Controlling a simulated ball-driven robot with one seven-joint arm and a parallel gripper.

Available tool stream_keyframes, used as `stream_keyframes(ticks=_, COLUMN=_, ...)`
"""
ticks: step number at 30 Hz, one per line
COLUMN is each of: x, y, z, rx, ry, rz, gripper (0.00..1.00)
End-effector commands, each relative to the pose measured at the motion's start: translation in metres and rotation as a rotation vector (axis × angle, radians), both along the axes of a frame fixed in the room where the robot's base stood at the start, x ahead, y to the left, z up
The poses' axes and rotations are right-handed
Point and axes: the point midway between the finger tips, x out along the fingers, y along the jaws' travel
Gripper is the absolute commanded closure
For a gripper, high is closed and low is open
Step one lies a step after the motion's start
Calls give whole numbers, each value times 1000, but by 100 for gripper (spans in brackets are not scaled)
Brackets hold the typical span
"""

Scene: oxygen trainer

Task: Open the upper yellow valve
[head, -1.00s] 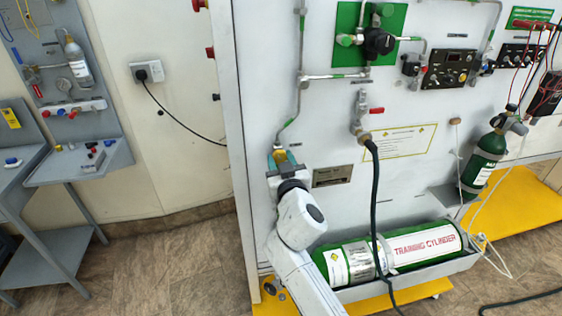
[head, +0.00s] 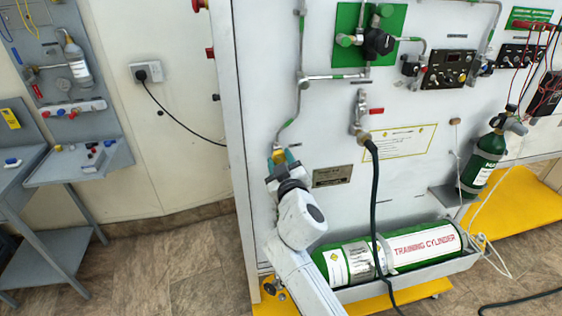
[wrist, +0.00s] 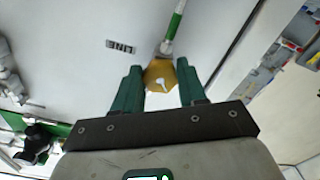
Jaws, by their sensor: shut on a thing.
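The gripper body hides what lies just below the valve in the head view. I cannot make out a second yellow valve.
A red-handled valve (head: 376,111) with a hanging black hose (head: 375,195) is to the right. The green training cylinder (head: 405,249) lies in a trough below. The panel's left edge (head: 236,150) is close to my gripper.

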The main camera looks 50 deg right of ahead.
Motion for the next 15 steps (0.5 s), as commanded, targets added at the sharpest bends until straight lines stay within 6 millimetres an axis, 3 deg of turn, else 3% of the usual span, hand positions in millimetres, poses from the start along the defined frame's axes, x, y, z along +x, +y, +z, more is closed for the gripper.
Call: stream_keyframes(ticks=15, x=0, y=0, z=2, rx=-407, ry=277, rz=1, gripper=89)
